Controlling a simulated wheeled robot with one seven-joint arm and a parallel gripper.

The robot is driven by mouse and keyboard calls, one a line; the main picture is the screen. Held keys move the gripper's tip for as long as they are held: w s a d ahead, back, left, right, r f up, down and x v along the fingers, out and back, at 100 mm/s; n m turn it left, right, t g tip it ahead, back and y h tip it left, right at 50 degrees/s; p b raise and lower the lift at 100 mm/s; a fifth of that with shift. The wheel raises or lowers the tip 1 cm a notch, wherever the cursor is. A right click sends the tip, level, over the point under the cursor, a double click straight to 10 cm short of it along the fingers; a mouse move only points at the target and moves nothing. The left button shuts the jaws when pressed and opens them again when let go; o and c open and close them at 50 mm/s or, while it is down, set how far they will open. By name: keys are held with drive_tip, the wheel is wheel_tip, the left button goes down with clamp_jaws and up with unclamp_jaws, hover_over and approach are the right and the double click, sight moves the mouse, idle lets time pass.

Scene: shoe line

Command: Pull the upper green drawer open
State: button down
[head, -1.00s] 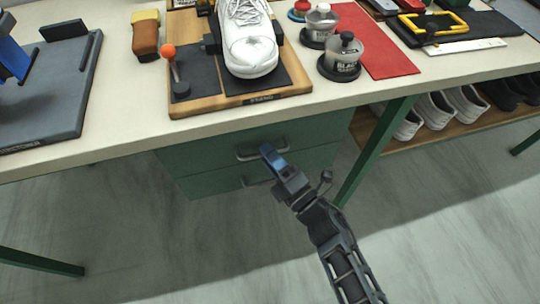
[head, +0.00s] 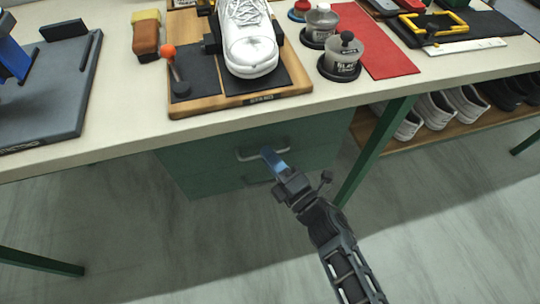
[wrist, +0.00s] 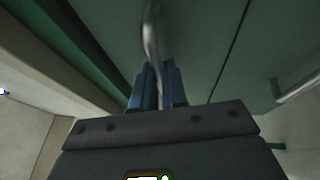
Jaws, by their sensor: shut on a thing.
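The upper green drawer (head: 215,153) is under the workbench, with a grey bar handle (head: 245,155) on its front. My gripper (head: 267,153) is at this handle, reaching it from the front right. In the wrist view, the blue fingers of my gripper (wrist: 157,82) are shut around the handle (wrist: 151,30), which runs between them. The upper drawer front (wrist: 205,35) fills much of that view. I cannot tell whether the drawer stands out at all from the cabinet.
The lower drawer's handle (head: 256,180) is just below my gripper; it also shows in the wrist view (wrist: 298,88). A green table leg (head: 372,150) stands to the right. The bench top (head: 110,120) overhangs the drawers. The floor in front is clear.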

drive_tip(key=s+d, duration=0.3)
drive_tip(key=s, duration=0.9)
drive_tip(key=s+d, duration=0.4)
drive_tip(key=s, duration=0.9)
drive_tip(key=shift+d+b, duration=0.15)
drive_tip(key=shift+b, duration=0.2)
drive_tip(key=shift+s, duration=0.1)
drive_tip(key=c, duration=1.2)
unclamp_jaws()
drive_tip(key=b+v, duration=0.1)
drive_tip(key=v, duration=0.6)
drive_tip(key=shift+s+d+f, duration=0.1)
drive_tip(key=shift+s+d, duration=0.15)
drive_tip(key=shift+s, duration=0.05)
